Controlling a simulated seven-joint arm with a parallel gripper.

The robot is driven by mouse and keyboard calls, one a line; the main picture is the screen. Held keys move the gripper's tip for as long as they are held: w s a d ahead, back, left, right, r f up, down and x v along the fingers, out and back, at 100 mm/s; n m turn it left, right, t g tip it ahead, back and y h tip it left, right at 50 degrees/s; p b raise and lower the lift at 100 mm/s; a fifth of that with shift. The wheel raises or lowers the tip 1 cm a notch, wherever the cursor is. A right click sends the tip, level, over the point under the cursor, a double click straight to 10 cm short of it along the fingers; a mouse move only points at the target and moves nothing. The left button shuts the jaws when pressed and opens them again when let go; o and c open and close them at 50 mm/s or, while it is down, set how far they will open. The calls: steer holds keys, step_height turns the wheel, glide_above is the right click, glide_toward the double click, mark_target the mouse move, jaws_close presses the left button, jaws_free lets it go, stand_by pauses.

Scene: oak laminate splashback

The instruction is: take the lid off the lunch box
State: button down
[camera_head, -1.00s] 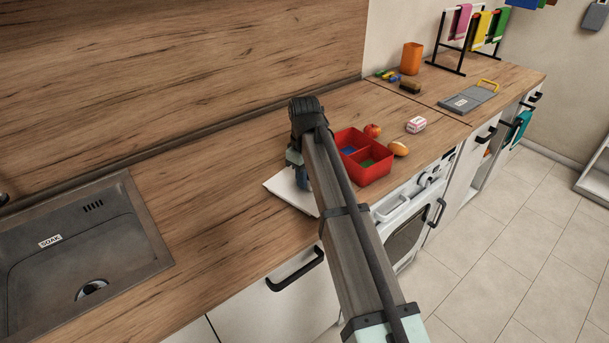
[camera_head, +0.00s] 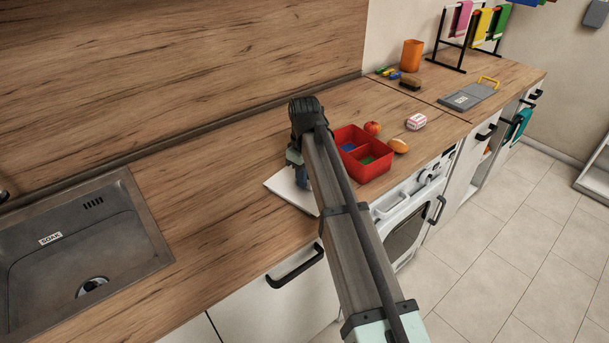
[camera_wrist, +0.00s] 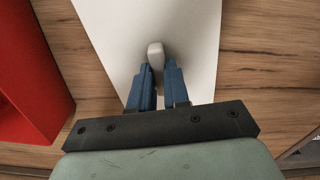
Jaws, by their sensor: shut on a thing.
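The red lunch box (camera_head: 368,177) stands open on the counter, with compartments showing blue and green inside. Its red wall (camera_wrist: 48,75) also shows at the left of the wrist view. The white lid (camera_head: 284,188) lies flat on the counter to the left of the box, partly hidden by my arm in the head view. In the wrist view the lid (camera_wrist: 115,28) has a small pale knob (camera_wrist: 155,54). My gripper (camera_wrist: 156,78) is above the lid, its blue fingers shut on the knob. The lid is apart from the box.
An apple (camera_head: 373,127), a bread roll (camera_head: 398,145) and a small pink-and-white carton (camera_head: 416,121) lie beyond the box. An orange cup (camera_head: 411,56), a brush (camera_head: 410,82) and a grey board (camera_head: 470,96) are farther back. The sink (camera_head: 82,250) is at left; counter between is clear.

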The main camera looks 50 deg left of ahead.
steer(key=shift+f, duration=0.15)
steer(key=c, duration=1)
jaws_free()
step_height(320, 180, up, 14)
steer(key=shift+f, duration=0.1)
steer(key=shift+w, duration=0.1)
